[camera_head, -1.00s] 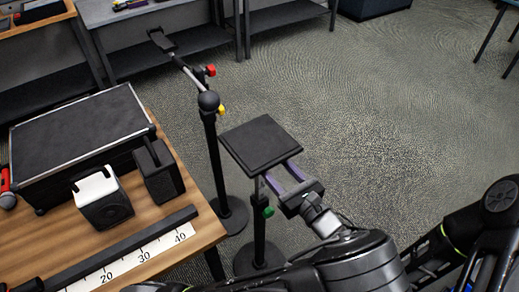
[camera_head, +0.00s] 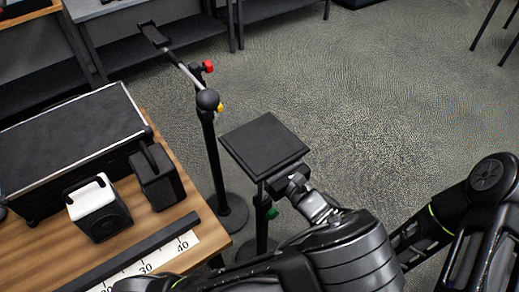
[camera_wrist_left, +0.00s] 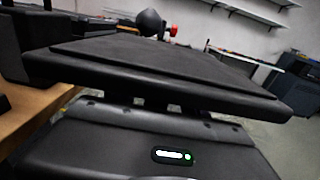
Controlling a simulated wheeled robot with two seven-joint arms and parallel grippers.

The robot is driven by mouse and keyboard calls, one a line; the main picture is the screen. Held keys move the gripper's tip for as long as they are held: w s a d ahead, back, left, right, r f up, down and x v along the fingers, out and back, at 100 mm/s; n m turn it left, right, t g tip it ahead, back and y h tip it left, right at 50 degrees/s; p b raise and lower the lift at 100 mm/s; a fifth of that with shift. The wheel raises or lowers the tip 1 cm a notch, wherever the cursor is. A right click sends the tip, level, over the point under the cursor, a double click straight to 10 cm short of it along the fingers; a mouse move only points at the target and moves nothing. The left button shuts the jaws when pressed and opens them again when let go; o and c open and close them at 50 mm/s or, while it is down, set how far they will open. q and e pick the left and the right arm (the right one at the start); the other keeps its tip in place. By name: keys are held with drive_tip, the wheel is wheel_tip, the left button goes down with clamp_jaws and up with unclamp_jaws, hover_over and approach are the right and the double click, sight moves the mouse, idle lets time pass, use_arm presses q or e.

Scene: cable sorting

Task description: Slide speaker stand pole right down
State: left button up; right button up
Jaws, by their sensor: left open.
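The speaker stand has a square black top plate (camera_head: 264,146), a dark pole (camera_head: 261,220) and a green knob (camera_head: 271,213) on the pole below the plate. It stands upright on the floor, right of the table. My left gripper (camera_head: 288,184) is just under the plate's near right edge, at the upper pole. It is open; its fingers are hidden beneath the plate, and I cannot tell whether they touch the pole. In the left wrist view the plate (camera_wrist_left: 170,70) spans the picture just beyond the gripper body. My right gripper is not in view.
A microphone stand (camera_head: 210,135) with red and yellow knobs stands left of the speaker stand. The wooden table (camera_head: 185,235) at left holds a black case (camera_head: 70,140), two small speakers (camera_head: 98,210) and a ruler strip (camera_head: 170,255). The carpet right of the stand is clear.

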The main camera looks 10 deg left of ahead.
use_arm(q)
drive_tip(key=shift+c, duration=0.2)
clamp_jaws()
idle(0.3)
idle(0.8)
